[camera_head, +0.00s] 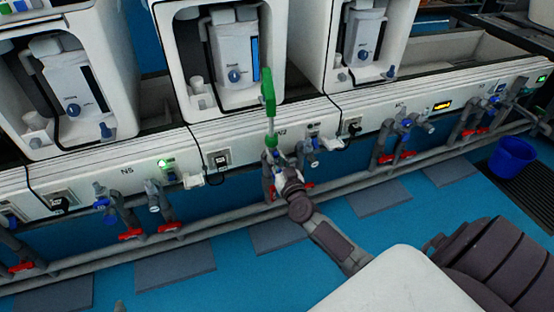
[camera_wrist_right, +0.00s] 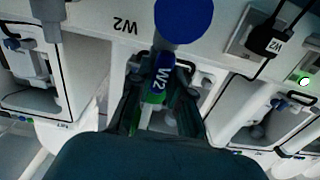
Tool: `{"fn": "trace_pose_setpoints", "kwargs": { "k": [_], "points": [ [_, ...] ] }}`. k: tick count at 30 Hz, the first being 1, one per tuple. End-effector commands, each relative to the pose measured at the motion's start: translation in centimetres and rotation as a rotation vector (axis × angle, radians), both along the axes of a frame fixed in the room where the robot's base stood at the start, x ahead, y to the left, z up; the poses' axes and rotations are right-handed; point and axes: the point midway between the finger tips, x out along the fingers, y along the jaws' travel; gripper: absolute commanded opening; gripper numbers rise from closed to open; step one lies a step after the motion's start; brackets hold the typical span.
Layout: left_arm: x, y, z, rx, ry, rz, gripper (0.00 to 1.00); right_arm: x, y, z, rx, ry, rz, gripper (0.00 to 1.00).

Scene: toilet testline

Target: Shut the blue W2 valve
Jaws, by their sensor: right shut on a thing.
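The blue W2 valve (camera_wrist_right: 161,72) shows in the right wrist view as a blue lever lettered W2, between the two fingers of my right gripper (camera_wrist_right: 158,82). The fingers are shut on it. In the head view my right gripper (camera_head: 275,163) is at the pipes below the W2 panel label and mostly hides the valve. A long green shape (camera_head: 269,95) stands upright just above the gripper; a bit of green also shows between the fingers in the wrist view. My left gripper is not in view.
Similar blue valves and red-handled valves (camera_head: 131,234) line the pipes on both sides. A grey rail pipe (camera_head: 220,225) runs along the front below. White toilet test units (camera_head: 220,60) stand behind. A blue bucket (camera_head: 511,157) is at the right. The blue floor in front is largely clear.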

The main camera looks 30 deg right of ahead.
Motion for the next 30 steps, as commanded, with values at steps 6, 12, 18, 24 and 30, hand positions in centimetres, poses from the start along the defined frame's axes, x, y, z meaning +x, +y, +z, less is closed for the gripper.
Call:
{"fn": "trace_pose_setpoints", "kwargs": {
  "k": [6,12,18,24,30],
  "points": [
    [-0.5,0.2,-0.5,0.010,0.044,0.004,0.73,0.0,0.0,0.0,0.117,-0.026,0.000,0.00],
    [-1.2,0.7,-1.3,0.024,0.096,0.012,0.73,-0.1,-0.1,-0.1,0.287,-0.067,-0.001,0.00],
    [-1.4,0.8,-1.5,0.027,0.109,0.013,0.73,-0.1,-0.2,-0.2,0.473,-0.112,-0.001,0.00],
    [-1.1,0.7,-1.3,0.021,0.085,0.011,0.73,-0.1,-0.3,-0.3,0.658,-0.156,-0.001,0.00],
    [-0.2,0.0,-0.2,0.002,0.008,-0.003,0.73,-0.1,-0.3,-0.4,0.843,-0.200,-0.001,0.00]
  ]
}}
